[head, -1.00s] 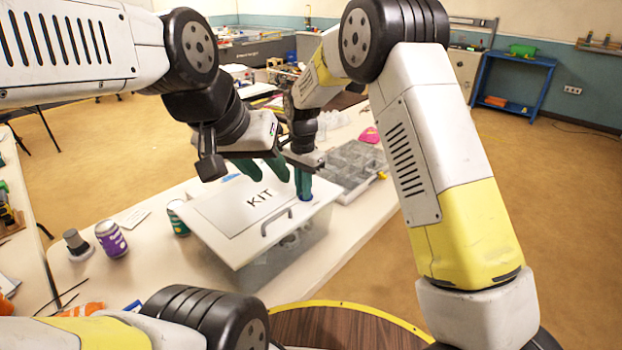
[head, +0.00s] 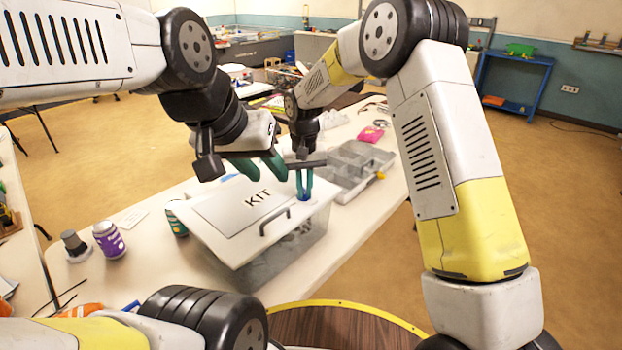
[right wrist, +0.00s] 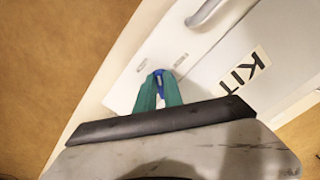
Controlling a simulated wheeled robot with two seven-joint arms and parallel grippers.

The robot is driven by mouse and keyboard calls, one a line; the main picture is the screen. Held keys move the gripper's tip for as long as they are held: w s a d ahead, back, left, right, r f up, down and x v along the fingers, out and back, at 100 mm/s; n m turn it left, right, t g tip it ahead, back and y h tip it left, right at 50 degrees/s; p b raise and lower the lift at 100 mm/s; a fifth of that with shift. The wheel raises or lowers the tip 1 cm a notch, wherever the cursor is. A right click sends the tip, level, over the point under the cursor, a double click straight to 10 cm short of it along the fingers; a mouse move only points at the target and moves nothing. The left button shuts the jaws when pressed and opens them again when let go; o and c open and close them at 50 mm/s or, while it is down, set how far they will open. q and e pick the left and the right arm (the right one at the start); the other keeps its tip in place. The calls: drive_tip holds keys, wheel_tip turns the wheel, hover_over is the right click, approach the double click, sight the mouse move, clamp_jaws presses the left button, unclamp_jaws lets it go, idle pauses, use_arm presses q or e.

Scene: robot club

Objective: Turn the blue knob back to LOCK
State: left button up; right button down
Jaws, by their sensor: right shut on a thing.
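The blue knob (head: 303,197) is on the right end of the white lid (head: 232,240) of the clear KIT box. My right gripper (head: 304,190) points straight down with its green fingers shut on the knob. The right wrist view shows the knob (right wrist: 158,73) between the fingertips, with a small label on either side, too small to read. Which label the knob points to I cannot tell. My left gripper (head: 272,176) hangs over the back of the lid, fingers apart and empty.
A grey compartment tray (head: 352,170) and a pink item (head: 371,134) lie right of the box. A purple can (head: 109,239), a dark-topped jar (head: 75,245) and a green can (head: 177,222) stand to its left. The front of the white table (head: 345,232) is clear.

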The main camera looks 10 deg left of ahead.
drive_tip(key=n, duration=0.3)
drive_tip(key=shift+w+d+n, duration=0.1)
drive_tip(key=shift+d+n, duration=0.05)
drive_tip(key=shift+n, duration=0.15)
drive_tip(key=shift+w+d+n, duration=0.1)
drive_tip(key=shift+n, duration=1.7)
drive_tip(key=c, duration=1.5)
unclamp_jaws()
drive_tip(key=shift+o, duration=0.2)
wheel_tip(320, 180, up, 8)
drive_tip(key=shift+f, duration=0.1)
